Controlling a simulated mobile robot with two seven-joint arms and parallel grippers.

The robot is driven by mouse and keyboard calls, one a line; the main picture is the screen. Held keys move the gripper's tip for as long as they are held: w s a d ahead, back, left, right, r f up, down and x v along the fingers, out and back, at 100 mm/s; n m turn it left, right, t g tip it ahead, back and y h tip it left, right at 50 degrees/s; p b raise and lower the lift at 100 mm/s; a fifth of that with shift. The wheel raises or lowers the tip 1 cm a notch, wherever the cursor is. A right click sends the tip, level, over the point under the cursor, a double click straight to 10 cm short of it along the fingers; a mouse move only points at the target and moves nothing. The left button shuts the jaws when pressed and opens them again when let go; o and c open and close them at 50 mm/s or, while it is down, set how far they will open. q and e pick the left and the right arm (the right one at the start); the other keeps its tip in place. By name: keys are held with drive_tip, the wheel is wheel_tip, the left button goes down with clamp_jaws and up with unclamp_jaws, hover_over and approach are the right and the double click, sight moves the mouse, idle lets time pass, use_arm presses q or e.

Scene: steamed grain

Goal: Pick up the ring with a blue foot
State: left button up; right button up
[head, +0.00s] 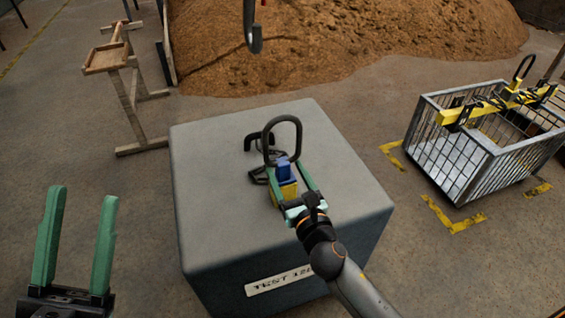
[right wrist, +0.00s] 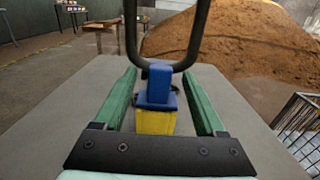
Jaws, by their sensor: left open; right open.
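The black upright ring (head: 283,117) has a blue foot (head: 283,170) and stands over the grey block (head: 215,180). A yellow piece (head: 288,191) shows just below the foot. In the right wrist view the ring (right wrist: 131,35) rises past the top edge, with its blue foot (right wrist: 158,84) above the yellow piece (right wrist: 156,121). My right gripper (head: 286,168) is open, its green fingers on either side of the foot and yellow piece. In the right wrist view gaps show on both sides. My left gripper (head: 81,195) is open and empty, left of the block.
Dark hook-like pieces (head: 257,139) lie on the block beside the ring. A dark hook (head: 254,42) hangs above at the back. A metal cage (head: 470,150) with a yellow bar stands right, a wooden stand (head: 125,85) back left, and a brown grain heap (head: 330,45) behind.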

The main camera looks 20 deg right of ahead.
sight(281, 161)
drive_tip(key=w+b, duration=0.1)
drive_tip(key=w, duration=0.5)
drive_tip(key=shift+a, duration=0.15)
drive_tip(key=shift+c, duration=0.3)
drive_tip(key=shift+r, duration=0.1)
drive_tip(key=c, duration=1)
clamp_jaws()
drive_tip(key=shift+r, duration=0.15)
drive_tip(key=shift+r, duration=0.2)
